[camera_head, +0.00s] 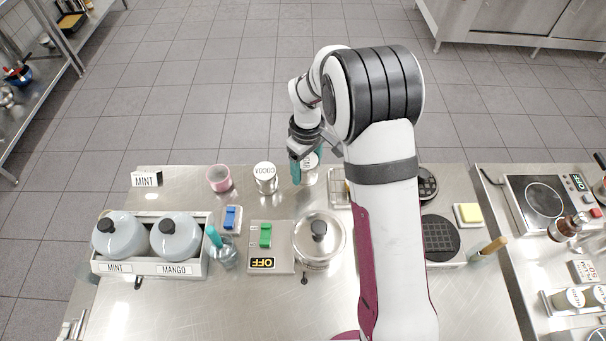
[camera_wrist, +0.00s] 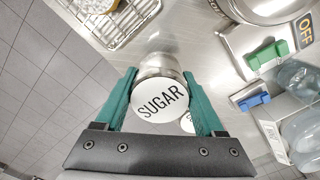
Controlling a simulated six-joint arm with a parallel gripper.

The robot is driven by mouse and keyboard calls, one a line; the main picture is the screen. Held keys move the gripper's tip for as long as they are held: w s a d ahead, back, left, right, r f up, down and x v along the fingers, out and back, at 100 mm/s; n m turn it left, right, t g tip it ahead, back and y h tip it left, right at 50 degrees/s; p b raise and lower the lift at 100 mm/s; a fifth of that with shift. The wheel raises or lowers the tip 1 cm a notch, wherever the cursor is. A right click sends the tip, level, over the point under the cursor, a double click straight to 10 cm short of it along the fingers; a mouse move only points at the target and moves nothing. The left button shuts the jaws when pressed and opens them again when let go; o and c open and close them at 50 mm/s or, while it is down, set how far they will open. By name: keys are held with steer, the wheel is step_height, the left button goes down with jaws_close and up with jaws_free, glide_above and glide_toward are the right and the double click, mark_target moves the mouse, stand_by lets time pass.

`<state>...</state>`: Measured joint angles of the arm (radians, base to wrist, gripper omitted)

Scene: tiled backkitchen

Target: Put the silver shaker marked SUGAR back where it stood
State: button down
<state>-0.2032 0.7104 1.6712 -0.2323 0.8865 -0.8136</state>
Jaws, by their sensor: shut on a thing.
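The silver shaker marked SUGAR (camera_wrist: 160,101) has a white lid with black letters and sits between the two green fingers of my gripper (camera_wrist: 160,76) in the wrist view. The fingers are shut on its sides. In the head view, the shaker (camera_head: 312,168) is near the counter's far edge, partly hidden by my gripper (camera_head: 298,172). I cannot tell whether its base touches the steel counter (camera_head: 190,300). A similar shaker marked COCOA (camera_head: 265,176) stands to its left, apart from it.
A pink cup (camera_head: 218,179) stands left of COCOA. A wire rack (camera_head: 339,190) is close on the right. A lidded pot (camera_head: 319,240), a green-switch box (camera_head: 266,262) and a blue-switch box (camera_head: 230,219) are nearer. A MINT sign (camera_head: 146,180) stands far left, with free counter beside it.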

mark_target(303, 178)
steer(key=shift+w+a+f, duration=0.1)
steer(key=shift+a+f, duration=0.15)
steer(key=shift+f, duration=0.9)
steer(key=shift+w+a+f, duration=0.1)
steer(key=shift+a+f, duration=0.1)
steer(key=shift+f, duration=0.9)
jaws_free()
steer(key=shift+f, duration=0.1)
step_height(303, 178, up, 12)
steer(key=shift+s+r, duration=0.1)
steer(key=shift+r, duration=0.1)
steer(key=s+d+r+m, duration=0.4)
steer(key=s+r+m, duration=0.3)
steer(key=s, duration=0.4)
steer(key=s+d+r+m+y, duration=0.1)
steer(key=s+m, duration=0.6)
steer(key=s, duration=1.1)
steer(key=shift+s+d+m+y, duration=0.3)
steer(key=shift+s+d+y, duration=0.1)
steer(key=shift+d, duration=0.15)
